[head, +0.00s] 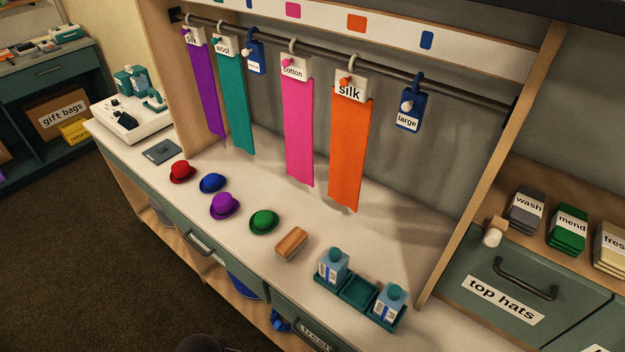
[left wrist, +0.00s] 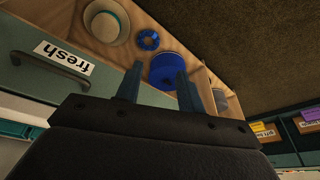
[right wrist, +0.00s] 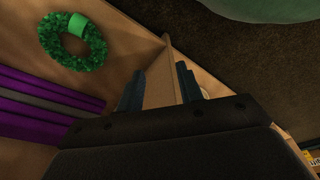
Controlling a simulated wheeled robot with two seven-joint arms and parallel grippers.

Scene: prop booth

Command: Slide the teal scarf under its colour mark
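The teal scarf (head: 236,105) hangs from a white "wool" holder (head: 226,45) on the dark rail (head: 330,60), in the head view. A purple scarf (head: 205,95) hangs just left of it, and a small blue tag (head: 255,57) hangs just right. My right gripper (right wrist: 160,88) is also open and empty. Neither gripper is near the scarf.
Pink (head: 298,120) and orange (head: 350,140) scarves and a blue "large" tag (head: 408,110) share the rail. Several small hats, a brush (head: 291,243) and a bottle tray (head: 358,291) occupy the counter (head: 400,235). Drawers and shelves lie below.

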